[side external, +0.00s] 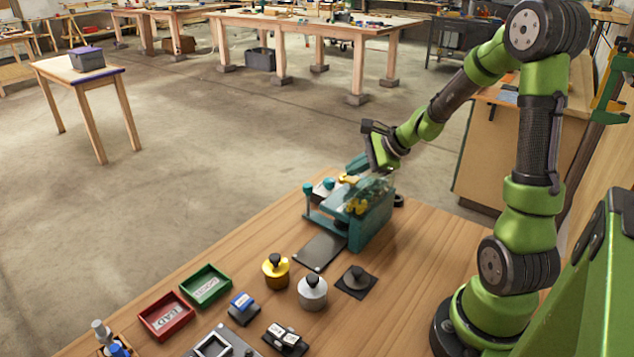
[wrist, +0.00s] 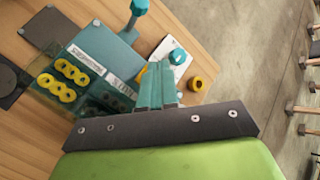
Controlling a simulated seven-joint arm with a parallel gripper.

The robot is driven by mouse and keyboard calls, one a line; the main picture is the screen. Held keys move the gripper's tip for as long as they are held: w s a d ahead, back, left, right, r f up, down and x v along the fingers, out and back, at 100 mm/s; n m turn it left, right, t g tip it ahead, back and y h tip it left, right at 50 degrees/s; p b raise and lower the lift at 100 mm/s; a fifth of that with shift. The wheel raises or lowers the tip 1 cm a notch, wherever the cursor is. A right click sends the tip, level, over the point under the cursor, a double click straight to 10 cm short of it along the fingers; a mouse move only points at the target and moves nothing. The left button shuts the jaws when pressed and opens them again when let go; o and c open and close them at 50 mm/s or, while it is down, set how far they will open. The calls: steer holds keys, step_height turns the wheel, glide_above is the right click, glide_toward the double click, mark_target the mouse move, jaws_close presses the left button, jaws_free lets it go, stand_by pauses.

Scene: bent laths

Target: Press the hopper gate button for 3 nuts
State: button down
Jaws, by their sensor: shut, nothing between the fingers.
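The teal hopper (side external: 372,222) stands on the wooden bench, with yellow nuts (side external: 355,205) behind its clear front. In the wrist view the hopper (wrist: 103,46) has labelled bays, one with several yellow nuts (wrist: 66,72) and one with dark pieces (wrist: 115,101). Two teal round-topped knobs show: one on a stem (wrist: 139,7), and one over a white plate (wrist: 178,56). I cannot tell which is the gate button. My gripper (side external: 357,164) is shut and empty, above the hopper's far side. In the wrist view its teal fingers (wrist: 156,68) hide part of the hopper.
A dark flat plate (side external: 320,251) lies before the hopper. Red (side external: 167,316) and green (side external: 205,286) trays, a yellow weight (side external: 276,272) and a grey weight (side external: 312,293) stand nearer the camera.

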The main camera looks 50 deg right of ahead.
mark_target(356, 179)
steer(key=shift+f, duration=0.85)
stand_by(0.8)
steer(key=shift+r, duration=1.25)
steer(key=shift+r, duration=2.5)
steer(key=shift+r, duration=0.1)
step_height(356, 179, up, 4)
steer(key=shift+f, duration=0.15)
stand_by(0.4)
